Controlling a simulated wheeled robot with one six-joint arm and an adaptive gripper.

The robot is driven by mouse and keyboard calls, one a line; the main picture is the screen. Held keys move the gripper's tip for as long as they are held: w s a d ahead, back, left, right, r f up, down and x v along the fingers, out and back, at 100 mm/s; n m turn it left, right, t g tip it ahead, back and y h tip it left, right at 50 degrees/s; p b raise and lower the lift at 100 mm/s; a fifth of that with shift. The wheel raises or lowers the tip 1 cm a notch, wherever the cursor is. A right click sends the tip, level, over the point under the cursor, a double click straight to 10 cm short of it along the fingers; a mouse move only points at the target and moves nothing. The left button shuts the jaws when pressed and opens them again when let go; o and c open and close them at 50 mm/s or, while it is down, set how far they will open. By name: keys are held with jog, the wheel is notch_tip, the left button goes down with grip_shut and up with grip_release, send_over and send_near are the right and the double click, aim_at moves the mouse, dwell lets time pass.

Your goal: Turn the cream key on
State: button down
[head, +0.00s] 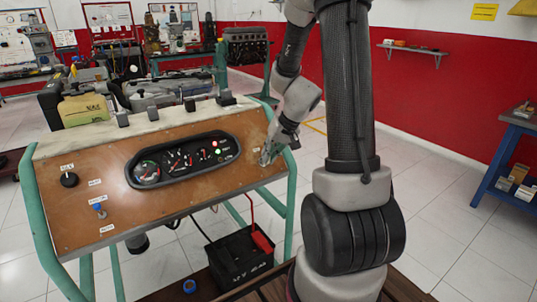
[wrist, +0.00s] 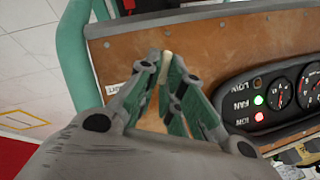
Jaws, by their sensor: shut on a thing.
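The cream key (wrist: 166,66) stands out from the brown wooden panel (wrist: 205,45) of the engine trainer. In the wrist view its pale end shows between my two fingertips. My gripper (head: 266,156) is at the right end of the panel in the head view, and its fingers are shut on the key. In the head view the key is hidden by the fingers. How far the key is turned cannot be told. The gauge cluster (head: 183,159) shows a red and a green lamp lit.
A black knob (head: 69,180) and a blue-tipped switch (head: 100,209) are on the panel's left side. A green tube frame (head: 40,222) holds the panel. A black battery (head: 238,256) with a red clamp (head: 262,241) sits below. A blue bench (head: 505,160) stands at far right.

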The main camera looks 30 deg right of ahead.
jog(key=shift+d+m+y, duration=0.15)
jog(key=shift+m+y, duration=0.35)
jog(key=shift+m, duration=0.5)
jog(key=shift+f+t, duration=0.1)
jog(key=shift+t, duration=0.2)
jog(key=c, duration=1.6)
grip_release()
jog(key=shift+o, duration=0.2)
jog(key=shift+s, duration=0.1)
jog(key=v, duration=1.2)
